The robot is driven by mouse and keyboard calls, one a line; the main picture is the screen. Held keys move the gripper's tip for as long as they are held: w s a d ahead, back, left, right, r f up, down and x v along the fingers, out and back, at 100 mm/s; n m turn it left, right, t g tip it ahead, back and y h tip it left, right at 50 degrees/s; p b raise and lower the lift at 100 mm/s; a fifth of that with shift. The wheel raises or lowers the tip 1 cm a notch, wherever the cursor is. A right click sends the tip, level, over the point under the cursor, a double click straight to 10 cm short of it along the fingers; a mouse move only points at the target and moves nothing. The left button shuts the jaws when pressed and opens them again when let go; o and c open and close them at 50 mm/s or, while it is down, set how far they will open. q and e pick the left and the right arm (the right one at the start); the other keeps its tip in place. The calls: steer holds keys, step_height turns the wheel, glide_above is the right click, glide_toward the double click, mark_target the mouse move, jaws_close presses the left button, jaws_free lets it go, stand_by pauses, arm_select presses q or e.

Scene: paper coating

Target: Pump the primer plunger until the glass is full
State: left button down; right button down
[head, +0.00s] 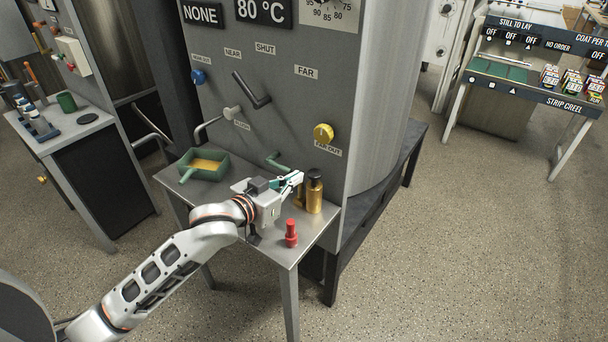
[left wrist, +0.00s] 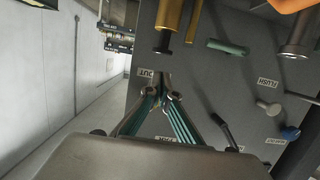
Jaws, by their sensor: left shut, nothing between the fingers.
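A brass cylinder with a dark top (head: 314,192) stands upright on the steel side table, against the grey machine. I cannot tell for sure whether it is the primer plunger, and I cannot make out a glass. My left gripper (head: 297,179) is just left of the cylinder's upper part. In the left wrist view its two teal fingers meet at the tips (left wrist: 164,88), shut and empty. That view is inverted, with a brass rod (left wrist: 169,18) beyond the fingertips at the top. Whether the fingers touch the cylinder is unclear. My right gripper is not in view.
A red bottle-like item (head: 291,234) stands near the front of the steel table (head: 256,248). A green tray with amber contents (head: 205,163) sits at its left. A green handle (head: 279,163), yellow knob (head: 323,134) and black lever (head: 252,90) project from the machine.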

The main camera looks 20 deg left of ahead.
arm_select(q)
steer(key=shift+v, duration=1.5)
steer(key=s+a+f+m+g+y, duration=0.1)
steer(key=s+a+f+g+y, duration=0.15)
steer(key=s+a+f, duration=0.5)
steer(key=s+a+f+m+g+y, duration=0.15)
steer(key=s+a+y, duration=0.25)
steer(key=s, duration=0.6)
steer(key=s+a+f+m+g+y, duration=0.1)
steer(key=s+a+f+g+y, duration=0.3)
steer(key=s, duration=0.5)
steer(key=w+d+f+n+t+h, duration=0.1)
steer(key=d+f+n+t+h, duration=0.2)
steer(key=d+f+h, duration=0.4)
steer(key=d+f+t, duration=0.1)
steer(key=d+f, duration=0.5)
steer(key=f, duration=0.4)
steer(key=shift+w+d, duration=0.25)
steer(key=shift+w, duration=0.05)
